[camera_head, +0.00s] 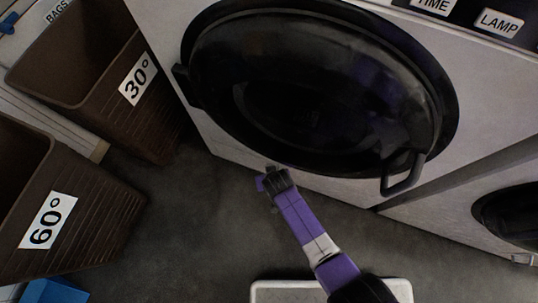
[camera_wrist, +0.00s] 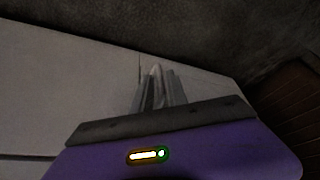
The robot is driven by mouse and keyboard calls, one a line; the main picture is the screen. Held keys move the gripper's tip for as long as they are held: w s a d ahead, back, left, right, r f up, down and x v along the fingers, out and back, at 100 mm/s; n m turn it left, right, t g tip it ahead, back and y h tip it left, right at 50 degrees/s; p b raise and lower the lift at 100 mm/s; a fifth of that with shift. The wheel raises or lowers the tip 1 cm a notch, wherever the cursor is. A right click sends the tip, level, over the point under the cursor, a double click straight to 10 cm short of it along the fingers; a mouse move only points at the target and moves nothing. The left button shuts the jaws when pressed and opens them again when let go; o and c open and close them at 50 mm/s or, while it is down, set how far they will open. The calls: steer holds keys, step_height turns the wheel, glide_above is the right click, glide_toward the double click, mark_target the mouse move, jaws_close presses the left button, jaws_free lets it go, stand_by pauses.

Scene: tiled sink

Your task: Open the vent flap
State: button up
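I cannot make out a vent flap for certain in either view. The pale front panel of the machine (camera_head: 235,150) shows below the big round door, and thin seams cross a pale panel (camera_wrist: 75,75) in the wrist view. My gripper (camera_head: 270,178) is low in front of the machine, near the bottom edge of its front. In the wrist view, my gripper's fingers (camera_wrist: 157,85) are close together over the pale panel, with nothing visible between them. Whether the fingertips touch the panel cannot be told.
The black round door (camera_head: 310,90) with its handle (camera_head: 403,174) is closed above my gripper. A second machine (camera_head: 470,205) stands at the right. Brown bins marked 30° (camera_head: 165,115) and 60° (camera_head: 100,225) stand at the left. Grey floor (camera_head: 190,240) lies clear between.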

steer(key=shift+b+x, duration=0.4)
steer(key=shift+x, duration=0.55)
jaws_close()
stand_by(0.8)
